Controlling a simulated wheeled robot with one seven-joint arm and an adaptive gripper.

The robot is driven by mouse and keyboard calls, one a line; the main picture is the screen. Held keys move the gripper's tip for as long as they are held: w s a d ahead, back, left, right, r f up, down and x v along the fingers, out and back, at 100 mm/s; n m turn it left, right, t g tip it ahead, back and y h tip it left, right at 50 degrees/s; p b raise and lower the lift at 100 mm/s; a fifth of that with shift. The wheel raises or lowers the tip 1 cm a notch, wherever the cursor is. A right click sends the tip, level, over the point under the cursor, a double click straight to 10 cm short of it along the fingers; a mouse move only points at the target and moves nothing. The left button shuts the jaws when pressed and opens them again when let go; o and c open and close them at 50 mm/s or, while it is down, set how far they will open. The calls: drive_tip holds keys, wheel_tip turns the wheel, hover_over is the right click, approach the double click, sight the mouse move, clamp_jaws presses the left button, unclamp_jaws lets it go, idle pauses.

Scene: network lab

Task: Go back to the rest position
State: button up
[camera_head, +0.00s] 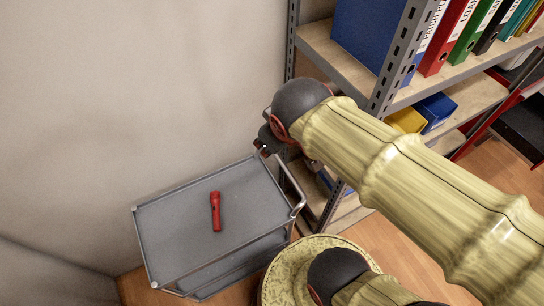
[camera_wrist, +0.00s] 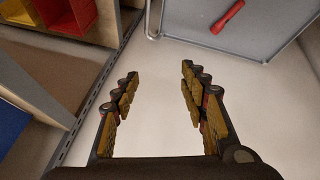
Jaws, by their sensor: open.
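My gripper (camera_wrist: 157,82) is open and empty in the wrist view, with its two padded fingers spread apart over pale, bare surface. In the head view my arm reaches across from the lower right toward the shelf's left post, and the fingers are mostly hidden behind the arm's dark end. A red flashlight (camera_head: 215,211) lies on the top of a grey trolley (camera_head: 170,235), apart from my gripper. The flashlight also shows at the top of the wrist view (camera_wrist: 227,17).
A metal shelf (camera_head: 340,52) with several binders (camera_head: 455,32) stands at the right, close to my arm. Yellow (camera_head: 406,120) and blue (camera_head: 436,110) bins sit on a lower shelf. A bare wall (camera_head: 120,90) is at the left, behind the trolley.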

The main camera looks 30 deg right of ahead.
drive_tip(key=s+a+m+y, duration=0.1)
drive_tip(key=s+a+m, duration=0.1)
drive_tip(key=s+a, duration=0.2)
drive_tip(key=shift+s+r+y, duration=0.4)
drive_tip(key=shift+s, duration=0.15)
wheel_tip(320, 180, down, 10)
drive_tip(key=b, duration=0.9)
drive_tip(key=shift+b, duration=0.4)
drive_tip(key=shift+r, duration=0.15)
drive_tip(key=shift+d, duration=0.1)
drive_tip(key=shift+c, duration=1.2)
